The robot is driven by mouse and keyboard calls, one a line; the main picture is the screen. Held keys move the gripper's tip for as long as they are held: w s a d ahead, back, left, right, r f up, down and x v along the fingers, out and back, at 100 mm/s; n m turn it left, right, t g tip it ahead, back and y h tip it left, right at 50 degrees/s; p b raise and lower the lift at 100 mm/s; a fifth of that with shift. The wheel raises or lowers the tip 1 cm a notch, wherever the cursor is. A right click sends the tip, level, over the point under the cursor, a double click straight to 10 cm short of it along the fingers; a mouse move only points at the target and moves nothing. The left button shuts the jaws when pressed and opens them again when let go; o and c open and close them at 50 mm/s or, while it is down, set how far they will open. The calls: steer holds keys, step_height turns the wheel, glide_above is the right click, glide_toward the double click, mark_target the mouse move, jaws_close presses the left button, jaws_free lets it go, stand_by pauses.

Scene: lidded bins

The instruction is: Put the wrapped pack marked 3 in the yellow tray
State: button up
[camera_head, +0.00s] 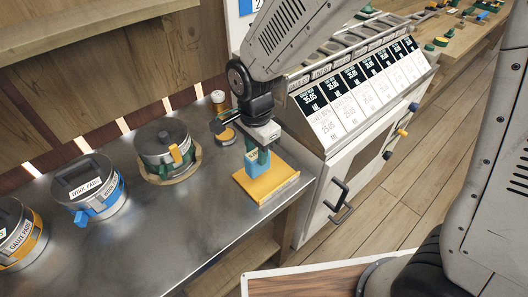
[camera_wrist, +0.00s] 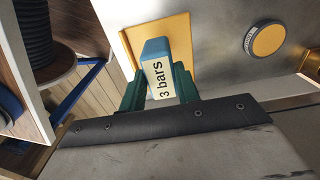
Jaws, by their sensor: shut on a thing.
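The wrapped pack is blue with a cream label reading "3 bars" (camera_wrist: 157,79) in the wrist view. In the head view the pack (camera_head: 253,165) shows below my gripper, over the yellow tray. My gripper (camera_head: 257,158) points down with green fingers, shut on the pack from both sides; it also shows in the wrist view (camera_wrist: 159,88). The yellow tray (camera_head: 282,187) lies flat near the right end of the metal counter. In the wrist view the tray (camera_wrist: 178,24) is behind the pack. I cannot tell whether the pack touches it.
Lidded round bins stand left on the counter: one with a tan band (camera_head: 165,150), one blue-banded (camera_head: 90,187), one yellow-banded (camera_head: 18,235). A small yellow-topped round item (camera_head: 226,136) and a small jar (camera_head: 219,101) sit behind the tray. A cabinet with labelled panels (camera_head: 350,105) stands right.

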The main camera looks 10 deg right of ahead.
steer(key=shift+w+d+f, duration=0.2)
steer(key=shift+w+d, duration=0.9)
steer(key=shift+w, duration=0.15)
steer(key=shift+s+a+f, duration=0.1)
steer(key=shift+f, duration=1.6)
steer(key=shift+f, duration=0.15)
steer(key=o, duration=1)
step_height(320, 180, up, 12)
steer(key=shift+r, duration=0.2)
